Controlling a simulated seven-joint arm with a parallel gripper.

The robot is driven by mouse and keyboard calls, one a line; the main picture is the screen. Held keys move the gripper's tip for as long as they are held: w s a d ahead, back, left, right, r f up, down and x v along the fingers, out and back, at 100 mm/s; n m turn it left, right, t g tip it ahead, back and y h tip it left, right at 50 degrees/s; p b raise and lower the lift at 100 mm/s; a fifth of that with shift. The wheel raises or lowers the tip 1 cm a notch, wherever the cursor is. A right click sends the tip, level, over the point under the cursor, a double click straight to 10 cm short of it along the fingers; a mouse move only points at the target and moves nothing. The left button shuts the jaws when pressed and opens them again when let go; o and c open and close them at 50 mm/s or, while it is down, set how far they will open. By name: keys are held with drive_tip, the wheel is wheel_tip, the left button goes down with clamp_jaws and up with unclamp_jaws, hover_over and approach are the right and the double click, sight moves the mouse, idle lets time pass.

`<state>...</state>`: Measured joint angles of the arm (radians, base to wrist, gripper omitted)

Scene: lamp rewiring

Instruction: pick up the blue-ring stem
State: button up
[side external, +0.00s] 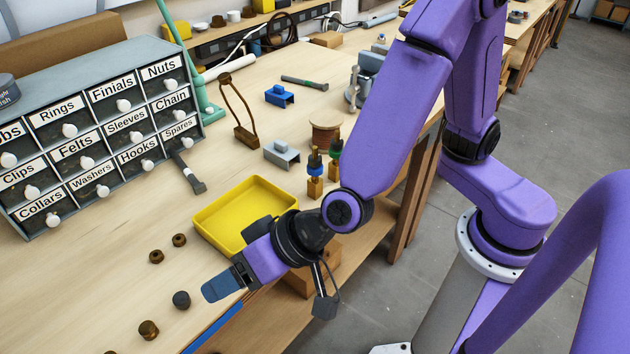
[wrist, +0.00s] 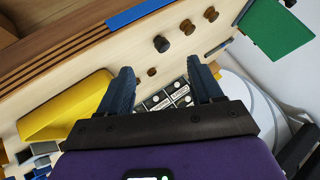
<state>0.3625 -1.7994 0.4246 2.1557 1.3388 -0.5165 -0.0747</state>
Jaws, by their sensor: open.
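The blue-ring stem (side external: 315,162) stands upright in a small wooden block in the side external view, just right of the yellow tray's far corner. It has a dark top and a blue ring around its middle. A similar green-ring stem (side external: 334,156) stands close beside it on the right. My gripper (side external: 222,286) is near the bench's front edge, on the near side of the yellow tray and well apart from the stem. In the wrist view my gripper (wrist: 163,82) is open, with nothing between its two blue fingers. I cannot make out the stem there.
The yellow tray (side external: 205,217) lies empty between my gripper and the stems. A copper spool (side external: 325,136) and a grey block (side external: 282,154) stand near the stems. Several dark knobs (side external: 181,299) sit on the left. The labelled drawer cabinet (side external: 100,125) stands behind.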

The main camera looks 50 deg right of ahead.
wheel_tip(320, 180, down, 3)
drive_tip(key=w+d+m+t+h, duration=0.1)
drive_tip(key=w+m+t+h, duration=0.1)
drive_tip(key=m+t+h, duration=0.4)
drive_tip(key=m+h, duration=0.3)
drive_tip(key=h, duration=1)
approach(316, 177)
drive_tip(key=shift+x, duration=4.6)
drive_tip(key=shift+f, duration=0.1)
clamp_jaws()
